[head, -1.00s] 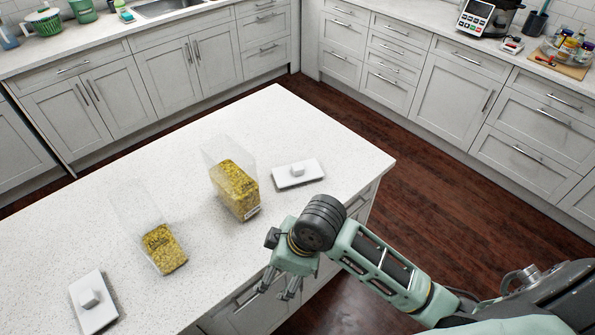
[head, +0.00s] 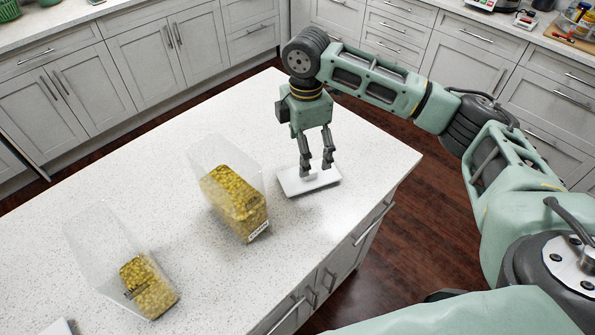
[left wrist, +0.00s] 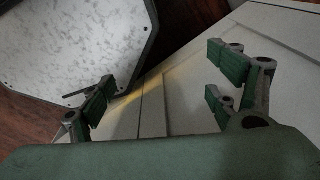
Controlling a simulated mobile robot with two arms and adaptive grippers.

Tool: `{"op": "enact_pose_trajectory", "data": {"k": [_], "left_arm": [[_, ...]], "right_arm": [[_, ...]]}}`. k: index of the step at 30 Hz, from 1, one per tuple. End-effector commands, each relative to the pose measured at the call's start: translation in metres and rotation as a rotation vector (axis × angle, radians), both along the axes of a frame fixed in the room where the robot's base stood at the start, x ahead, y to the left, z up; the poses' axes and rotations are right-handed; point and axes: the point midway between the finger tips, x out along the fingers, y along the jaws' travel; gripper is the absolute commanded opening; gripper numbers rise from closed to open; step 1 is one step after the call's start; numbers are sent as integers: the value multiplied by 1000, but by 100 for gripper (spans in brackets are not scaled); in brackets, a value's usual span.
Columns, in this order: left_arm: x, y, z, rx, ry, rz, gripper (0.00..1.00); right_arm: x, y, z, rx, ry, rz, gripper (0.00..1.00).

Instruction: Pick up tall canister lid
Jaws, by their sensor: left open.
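The white lid (head: 325,181) with a small knob lies flat on the island counter, right of the taller clear canister (head: 236,196), which holds yellow pieces. My right gripper (head: 316,168) points down over this lid, its fingers apart near the knob. The fingers partly hide the knob, and contact cannot be told. The shorter-filled canister (head: 137,275) stands to the lower left. A second lid (head: 62,327) is mostly cut off at the bottom edge. My left gripper (left wrist: 163,90) is open and empty in the left wrist view, in front of pale panels.
The white speckled island counter (head: 130,180) is clear around the canisters. Its right edge lies close beyond the lid. Grey cabinets (head: 215,60) stand behind, across a dark wood floor (head: 75,160). Dark-rimmed speckled surface (left wrist: 75,45) shows in the left wrist view.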

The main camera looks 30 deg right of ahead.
Motion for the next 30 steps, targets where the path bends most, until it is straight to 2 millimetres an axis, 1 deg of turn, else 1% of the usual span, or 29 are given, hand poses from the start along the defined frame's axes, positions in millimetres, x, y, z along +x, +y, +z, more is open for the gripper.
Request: {"op": "enact_pose_trajectory", "data": {"k": [1,3,5,8,9,12,15,17,19,24,25,28,30], "left_arm": [[8,-1,-5,-1,-11,0,82],[16,-2,-2,-3,-22,0,82],[14,-2,0,-3,-20,0,82],[-5,-1,2,-1,5,1,82],[-16,0,3,0,21,1,82],[-39,1,9,4,56,1,82],[-50,2,17,4,71,1,82],[-49,2,18,5,68,0,82],[-40,1,19,3,56,0,82],[-7,-1,22,-1,7,0,82],[-3,-2,22,-3,2,0,82],[0,-2,21,-3,-3,0,82],[-3,-1,21,-1,3,0,82]], "right_arm": [[0,-2,-4,-1,0,-1,86],[0,-3,-6,-1,2,-1,86],[0,-3,-11,-1,3,-1,86],[0,-2,-22,-1,3,-2,86],[-1,-2,-26,-1,3,-2,86],[-2,-2,-37,-2,4,-2,86],[-3,-1,-53,-2,4,-1,86],[-3,-1,-63,-1,4,-2,86],[-3,-1,-71,-1,1,-1,86],[-2,-1,-79,-1,-2,0,86],[-2,-1,-79,-1,-2,0,86],[-2,-1,-79,-1,-1,0,86],[-2,-1,-79,-1,-1,0,81]]}}
